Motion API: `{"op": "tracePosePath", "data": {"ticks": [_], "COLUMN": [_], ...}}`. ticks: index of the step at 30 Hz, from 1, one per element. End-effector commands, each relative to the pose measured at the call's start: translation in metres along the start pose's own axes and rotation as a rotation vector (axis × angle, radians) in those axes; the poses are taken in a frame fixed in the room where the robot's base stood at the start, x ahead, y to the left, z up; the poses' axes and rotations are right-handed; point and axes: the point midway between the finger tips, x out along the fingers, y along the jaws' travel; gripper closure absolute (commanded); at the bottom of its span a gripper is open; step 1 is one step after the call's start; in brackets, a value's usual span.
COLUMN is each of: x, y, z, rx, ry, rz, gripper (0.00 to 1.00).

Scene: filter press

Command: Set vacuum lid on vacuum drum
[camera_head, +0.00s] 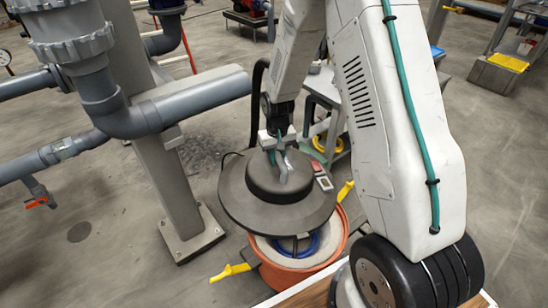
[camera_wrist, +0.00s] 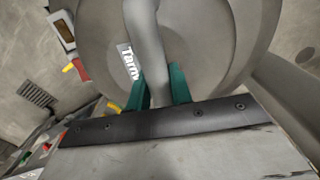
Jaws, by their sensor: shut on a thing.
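The dark grey vacuum lid (camera_head: 300,206), a wide round disc with a raised dome, hangs over the orange vacuum drum (camera_head: 283,281). It covers the back of the drum's opening and reaches past it to the left. The front of the opening shows pale material and a blue ring inside. The drum has yellow latches at its left and right sides. My gripper (camera_head: 279,158) is shut on the lid's grey handle. In the wrist view my gripper's teal fingers (camera_wrist: 160,88) clasp that handle, with the lid (camera_wrist: 200,50) beyond it.
A grey pillar (camera_head: 168,185) on a bolted foot and thick grey pipes (camera_head: 190,105) stand to the left. A small table (camera_head: 325,90) and a yellow ring (camera_head: 328,144) are behind the drum. Floor is clear in front of the pillar.

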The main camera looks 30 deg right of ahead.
Motion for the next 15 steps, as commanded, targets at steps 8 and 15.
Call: {"op": "tracePosePath", "data": {"ticks": [8,15], "x": [0.030,0.058], "y": [0.015,0.035], "z": [0.013,0.027], "rx": [0.400,0.786], "ry": [-0.016,-0.028], "rz": [0.014,0.030], "gripper": [1.00,1.00]}}
